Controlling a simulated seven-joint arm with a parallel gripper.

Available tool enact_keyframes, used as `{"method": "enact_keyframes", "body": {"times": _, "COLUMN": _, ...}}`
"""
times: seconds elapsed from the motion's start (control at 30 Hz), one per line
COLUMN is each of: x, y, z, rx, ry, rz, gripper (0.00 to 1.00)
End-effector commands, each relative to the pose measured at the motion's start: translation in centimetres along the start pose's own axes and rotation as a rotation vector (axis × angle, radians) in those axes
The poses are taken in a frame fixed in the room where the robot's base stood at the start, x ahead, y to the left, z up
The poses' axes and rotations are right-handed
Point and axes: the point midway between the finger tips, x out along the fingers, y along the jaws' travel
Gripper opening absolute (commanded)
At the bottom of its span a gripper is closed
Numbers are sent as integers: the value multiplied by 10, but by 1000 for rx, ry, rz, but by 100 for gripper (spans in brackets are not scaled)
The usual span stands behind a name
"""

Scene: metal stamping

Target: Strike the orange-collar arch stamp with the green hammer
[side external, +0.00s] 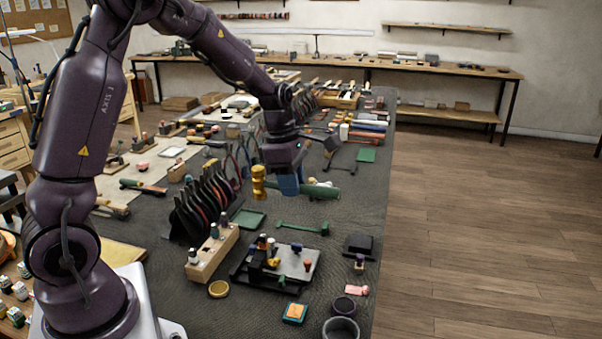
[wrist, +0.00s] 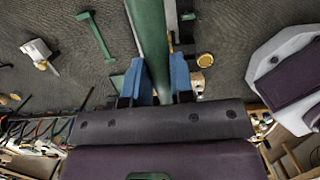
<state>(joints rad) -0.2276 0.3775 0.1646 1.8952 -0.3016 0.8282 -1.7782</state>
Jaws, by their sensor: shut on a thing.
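My gripper (side external: 286,184) is shut on the green hammer (side external: 318,191), gripping its handle, and holds it above the bench. The brass head (side external: 259,183) points left and the handle runs to the right. In the wrist view the green handle (wrist: 150,35) lies between the blue fingers of my gripper (wrist: 159,82); the head is not visible there. Below and in front, a dark plate fixture (side external: 298,278) holds several small upright stamps. One of them has an orange part (side external: 308,265); it is too small to tell whether it is the orange-collar arch stamp.
A wooden block (side external: 212,262) with stamps stands left of the fixture, near a rack of pliers (side external: 200,205). A green T-shaped tool (side external: 303,228) lies behind the fixture. The bench's right edge is close.

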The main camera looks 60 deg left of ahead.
Motion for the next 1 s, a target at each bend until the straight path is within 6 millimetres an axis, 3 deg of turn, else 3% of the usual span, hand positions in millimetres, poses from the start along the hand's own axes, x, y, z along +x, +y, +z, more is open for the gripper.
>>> {"method": "enact_keyframes", "body": {"times": 0.33, "x": -1, "y": 1, "z": 1, "rx": 1, "ry": 1, "rz": 3, "gripper": 0}}
{"method": "enact_keyframes", "body": {"times": 0.47, "x": 8, "y": 1, "z": -1, "rx": -1, "ry": 1, "rz": 1, "gripper": 0}}
{"method": "enact_keyframes", "body": {"times": 1.0, "x": 80, "y": 1, "z": -14, "rx": -1, "ry": 3, "rz": 0, "gripper": 0}}
